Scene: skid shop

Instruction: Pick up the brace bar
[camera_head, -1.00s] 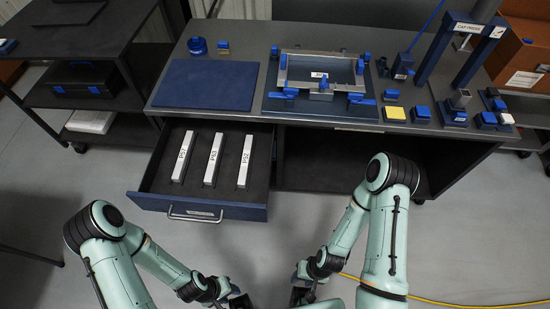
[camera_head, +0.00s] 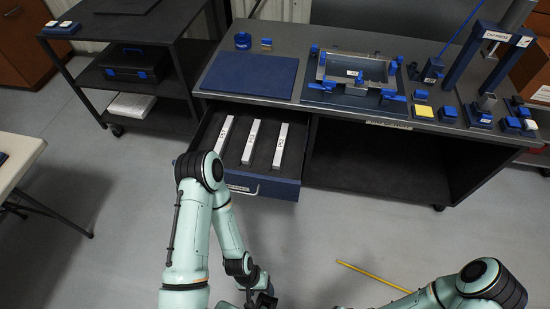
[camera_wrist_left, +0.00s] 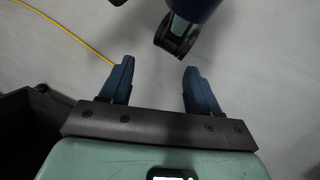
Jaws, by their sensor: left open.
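Three pale bars with printed labels lie side by side in the open drawer (camera_head: 265,186) under the workbench in the head view: a left bar (camera_head: 224,140), a middle bar (camera_head: 250,142) and a right bar (camera_head: 280,146). I cannot tell which of them is called the brace bar. My left gripper (camera_head: 262,299) is low in the head view, in front of the drawer and apart from the bars. In the left wrist view, its two blue fingers (camera_wrist_left: 158,70) are spread and empty above the floor. My right gripper is out of view; only its arm shows at lower right.
The workbench (camera_head: 300,35) carries a blue mat (camera_head: 250,75), a fixture frame (camera_head: 355,70) and a blue press (camera_head: 485,60). A dark shelf cart (camera_head: 160,85) stands left, a pale table (camera_head: 15,165) at far left. A yellow cable (camera_head: 370,275) lies on open floor.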

